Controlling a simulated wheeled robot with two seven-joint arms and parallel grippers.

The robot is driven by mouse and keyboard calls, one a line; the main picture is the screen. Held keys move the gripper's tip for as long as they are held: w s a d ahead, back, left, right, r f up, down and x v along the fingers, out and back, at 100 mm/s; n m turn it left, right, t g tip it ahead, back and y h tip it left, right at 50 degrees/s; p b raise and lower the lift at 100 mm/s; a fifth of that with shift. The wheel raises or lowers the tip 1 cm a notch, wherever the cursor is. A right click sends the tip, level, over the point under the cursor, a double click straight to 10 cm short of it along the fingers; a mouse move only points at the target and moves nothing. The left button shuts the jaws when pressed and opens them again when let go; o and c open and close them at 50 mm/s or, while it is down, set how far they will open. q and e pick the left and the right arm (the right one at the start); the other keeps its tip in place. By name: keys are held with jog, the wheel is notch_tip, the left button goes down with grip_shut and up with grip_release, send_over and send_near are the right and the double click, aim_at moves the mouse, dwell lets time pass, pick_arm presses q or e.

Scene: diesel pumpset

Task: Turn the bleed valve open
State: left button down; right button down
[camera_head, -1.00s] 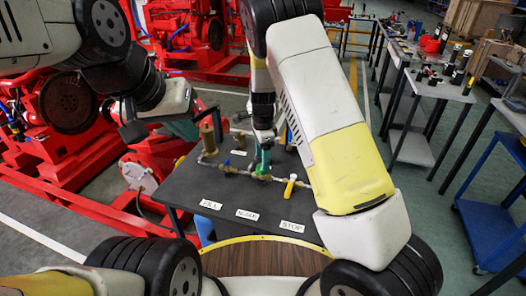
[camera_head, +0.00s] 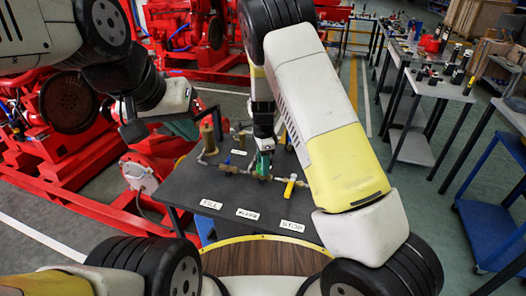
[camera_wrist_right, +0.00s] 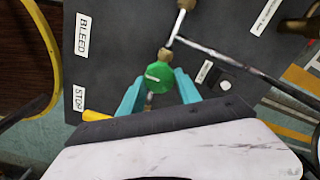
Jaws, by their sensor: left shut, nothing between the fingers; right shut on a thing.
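In the head view, my right gripper (camera_head: 263,163) points down onto the pipework and mostly hides the knob. My left gripper (camera_head: 185,129) is shut and empty, held up to the left of the table; its fingertips are partly hidden.
A yellow handle (camera_head: 290,186) stands right of the knob and a blue handle (camera_head: 228,160) left of it. A brass cylinder (camera_head: 208,138) stands at the table's left. FILL and STOP labels lie along the front. Red engines (camera_head: 65,110) stand at left.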

jog(key=n, duration=0.5)
jog(key=shift+n, duration=0.3)
jog(key=n, duration=0.5)
jog(key=shift+w+a, duration=0.1)
jog(key=n, duration=0.5)
jog(key=shift+n, duration=0.4)
jog(key=n, duration=0.5)
jog(key=shift+a+n, duration=0.15)
jog(key=shift+n, duration=0.25)
jog(key=c, duration=0.8)
grip_release()
jog(key=shift+c, duration=0.2)
